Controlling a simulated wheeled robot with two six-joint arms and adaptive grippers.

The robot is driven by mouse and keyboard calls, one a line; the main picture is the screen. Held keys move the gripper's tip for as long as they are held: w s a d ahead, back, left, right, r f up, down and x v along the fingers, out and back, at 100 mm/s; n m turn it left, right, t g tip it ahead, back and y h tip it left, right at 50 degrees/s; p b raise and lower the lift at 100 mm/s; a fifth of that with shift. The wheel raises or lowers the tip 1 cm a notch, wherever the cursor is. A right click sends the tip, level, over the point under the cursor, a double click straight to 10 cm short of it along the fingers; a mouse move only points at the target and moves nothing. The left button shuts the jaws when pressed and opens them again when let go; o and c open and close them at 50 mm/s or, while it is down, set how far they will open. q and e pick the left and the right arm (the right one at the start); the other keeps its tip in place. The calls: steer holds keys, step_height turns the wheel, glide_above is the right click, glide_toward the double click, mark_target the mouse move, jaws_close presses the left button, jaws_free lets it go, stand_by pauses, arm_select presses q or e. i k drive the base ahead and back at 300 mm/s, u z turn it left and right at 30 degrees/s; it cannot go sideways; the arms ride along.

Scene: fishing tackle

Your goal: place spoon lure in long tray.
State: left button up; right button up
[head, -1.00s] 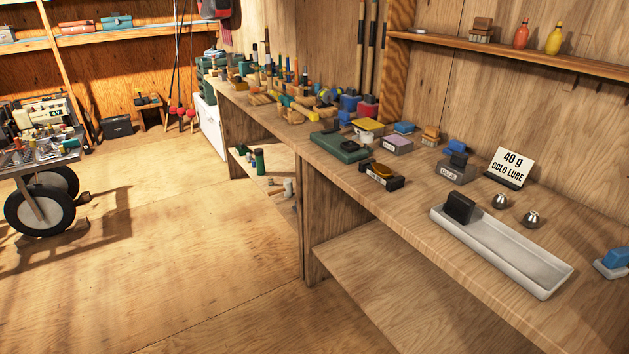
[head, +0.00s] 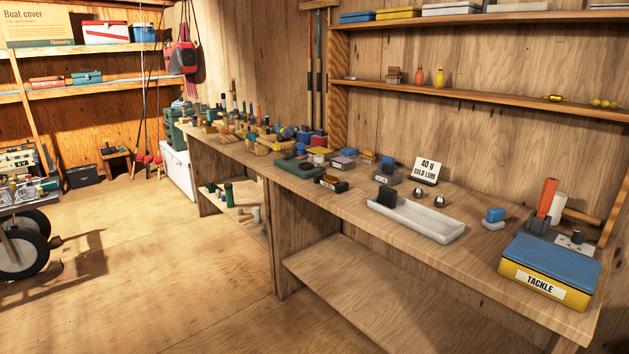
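The long tray (head: 428,219) is pale grey and lies on the workbench at right of centre. A black block (head: 387,195) stands at its left end, and the rest of the tray looks empty. I cannot pick out a spoon lure for certain. Small yellow items (head: 604,104) lie on the wall shelf at the right, too small to identify. Neither of my grippers is in view.
The workbench (head: 345,207) runs along the wall, crowded at its far end. A yellow and blue tackle box (head: 552,262) stands at the right. The wooden floor (head: 150,270) is open at left.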

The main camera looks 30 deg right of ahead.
mark_target(438, 224)
steer(key=z, duration=0.1)
steer(key=i, duration=1.15)
steer(key=z, duration=0.75)
steer(key=i, duration=0.8)
steer(key=z, duration=0.85)
